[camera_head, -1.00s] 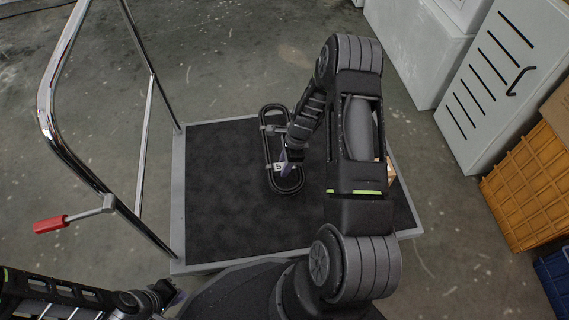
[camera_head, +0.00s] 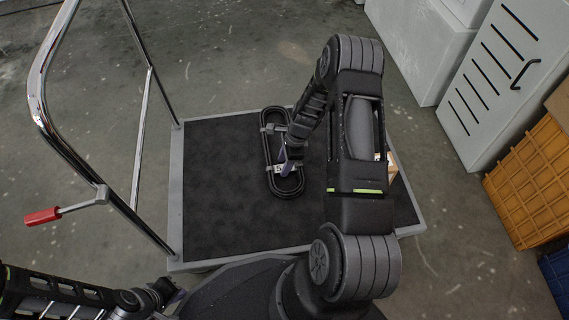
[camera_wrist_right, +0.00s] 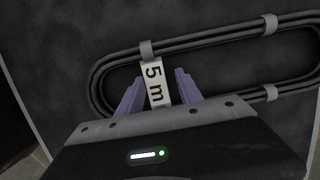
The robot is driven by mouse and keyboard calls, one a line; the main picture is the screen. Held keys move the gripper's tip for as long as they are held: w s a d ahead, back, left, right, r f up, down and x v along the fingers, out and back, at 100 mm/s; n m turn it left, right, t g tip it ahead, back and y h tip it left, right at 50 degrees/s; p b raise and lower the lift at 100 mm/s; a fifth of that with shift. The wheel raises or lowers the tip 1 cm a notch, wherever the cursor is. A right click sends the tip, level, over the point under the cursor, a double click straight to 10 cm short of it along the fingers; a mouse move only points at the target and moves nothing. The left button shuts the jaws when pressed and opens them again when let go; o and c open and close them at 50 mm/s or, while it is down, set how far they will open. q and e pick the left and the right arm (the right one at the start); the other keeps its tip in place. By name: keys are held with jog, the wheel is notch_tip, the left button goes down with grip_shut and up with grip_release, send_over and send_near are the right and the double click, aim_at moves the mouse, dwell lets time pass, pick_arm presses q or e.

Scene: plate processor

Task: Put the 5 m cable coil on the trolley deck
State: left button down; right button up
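The 5 m cable coil (camera_head: 268,152) is a black elongated loop with grey ties and a white label. My right gripper (camera_head: 290,160) is at the coil's near part. Its purple fingers (camera_wrist_right: 157,76) stand apart on either side of the label, with small gaps. The lower strand is partly hidden by the gripper body. My left gripper (camera_head: 174,297) is at the bottom left, away from the coil; its fingers are unclear.
A chrome handle frame (camera_head: 42,110) with a red-gripped lever (camera_head: 42,216) rises at the trolley's left. A small tan item (camera_head: 391,168) is at the deck's right, partly behind my right arm. A grey cabinet (camera_head: 500,90) and orange crate (camera_head: 530,185) stand right.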

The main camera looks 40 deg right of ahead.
jog(key=shift+o, duration=0.8)
jog(key=shift+s+a+f, duration=0.15)
jog(key=shift+s+f, duration=0.35)
jog(key=shift+s, duration=0.15)
jog(key=shift+r+p, duration=0.4)
jog(key=shift+r, duration=0.15)
jog(key=p+v, duration=0.1)
jog(key=v, duration=0.3)
jog(key=w+p+v, duration=0.1)
jog(key=v, duration=0.2)
jog(key=shift+p, duration=0.35)
jog(key=shift+d+r, duration=0.2)
jog(key=shift+r, duration=0.1)
jog(key=shift+w, duration=0.15)
